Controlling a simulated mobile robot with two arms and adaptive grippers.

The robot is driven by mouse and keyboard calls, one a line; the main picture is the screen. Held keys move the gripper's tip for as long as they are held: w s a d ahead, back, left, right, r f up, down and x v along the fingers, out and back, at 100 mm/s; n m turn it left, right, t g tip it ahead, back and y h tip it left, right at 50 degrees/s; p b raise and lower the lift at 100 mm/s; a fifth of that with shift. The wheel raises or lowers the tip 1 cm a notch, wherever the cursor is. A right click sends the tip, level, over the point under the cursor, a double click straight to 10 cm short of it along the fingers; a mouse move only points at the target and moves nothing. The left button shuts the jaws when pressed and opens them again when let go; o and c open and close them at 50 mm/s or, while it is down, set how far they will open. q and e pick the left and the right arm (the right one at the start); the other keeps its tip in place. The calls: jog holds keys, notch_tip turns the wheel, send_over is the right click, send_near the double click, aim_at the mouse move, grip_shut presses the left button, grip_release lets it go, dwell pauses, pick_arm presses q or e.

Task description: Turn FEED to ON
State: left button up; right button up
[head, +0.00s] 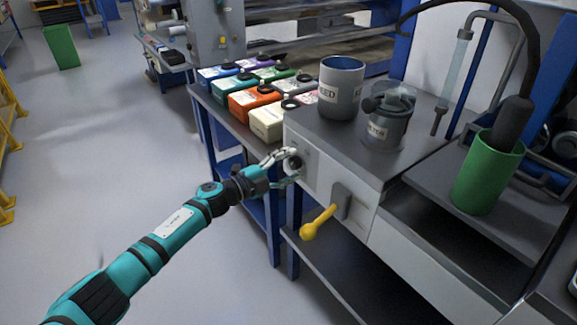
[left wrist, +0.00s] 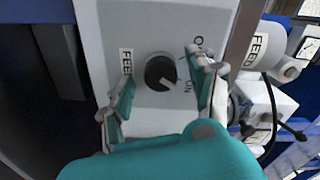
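The FEED knob is a round black dial (left wrist: 160,72) on a pale panel (left wrist: 115,22) on the cabinet's front. A FEED label (left wrist: 126,61) sits beside it. An ON label (left wrist: 188,87) is at its lower right; another label starting with O (left wrist: 198,41) is partly hidden by a finger. A pale mark on the dial (left wrist: 168,82) lies toward its lower right. My left gripper (head: 290,164) is at the panel, its fingers (left wrist: 162,90) open on either side of the dial, with gaps visible. It partly covers the dial in the head view. My right gripper is not in view.
A yellow-handled lever (head: 316,224) sticks out right of the dial. Several coloured containers (head: 254,104) stand behind. The floor at left is clear.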

pick_arm(q)
jog(key=shift+a, duration=0.1)
jog(key=v, duration=1.2)
